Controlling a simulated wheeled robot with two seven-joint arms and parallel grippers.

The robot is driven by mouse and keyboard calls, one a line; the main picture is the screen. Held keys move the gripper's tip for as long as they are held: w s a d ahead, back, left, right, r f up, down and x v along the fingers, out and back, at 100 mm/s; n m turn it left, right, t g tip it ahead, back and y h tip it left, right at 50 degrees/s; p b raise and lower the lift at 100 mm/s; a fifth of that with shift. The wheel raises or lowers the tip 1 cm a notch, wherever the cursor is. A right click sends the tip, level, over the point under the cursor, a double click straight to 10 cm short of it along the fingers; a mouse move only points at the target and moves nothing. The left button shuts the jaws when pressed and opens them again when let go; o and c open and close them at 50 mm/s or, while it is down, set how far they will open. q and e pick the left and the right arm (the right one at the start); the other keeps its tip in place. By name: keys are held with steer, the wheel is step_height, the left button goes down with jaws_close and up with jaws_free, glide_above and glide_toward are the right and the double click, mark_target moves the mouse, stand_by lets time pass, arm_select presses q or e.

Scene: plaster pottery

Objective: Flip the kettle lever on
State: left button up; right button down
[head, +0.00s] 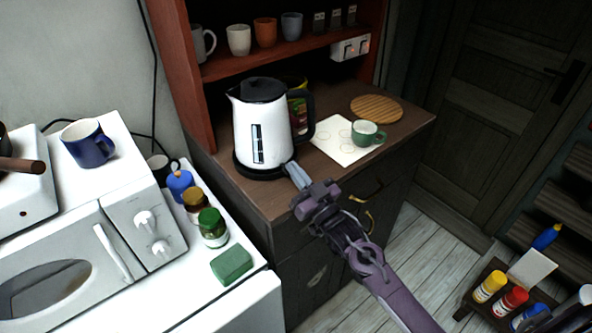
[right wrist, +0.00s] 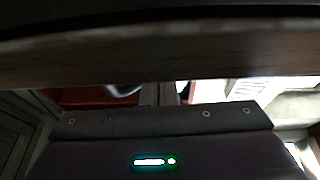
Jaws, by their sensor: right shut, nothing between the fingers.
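The white kettle (head: 246,137) with a black lid and black handle (head: 309,118) stands upright on its dark base (head: 250,174) on the brown cabinet. I cannot make out its lever; my gripper may hide it. My right gripper (head: 292,170) is shut and empty, its fingertips at the kettle's lower right side near the base. I cannot tell whether they touch it. In the right wrist view the kettle is not recognisable; a dark wooden edge (right wrist: 160,55) fills the upper part. My left gripper is not in view.
A green cup (head: 366,133) on a white sheet (head: 335,145) and a round wooden board (head: 377,109) lie right of the kettle. A shelf with several cups (head: 265,32) hangs above.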

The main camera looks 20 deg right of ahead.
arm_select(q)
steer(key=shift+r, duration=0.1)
arm_select(e)
steer(key=shift+f, duration=0.4)
steer(key=shift+f, duration=0.15)
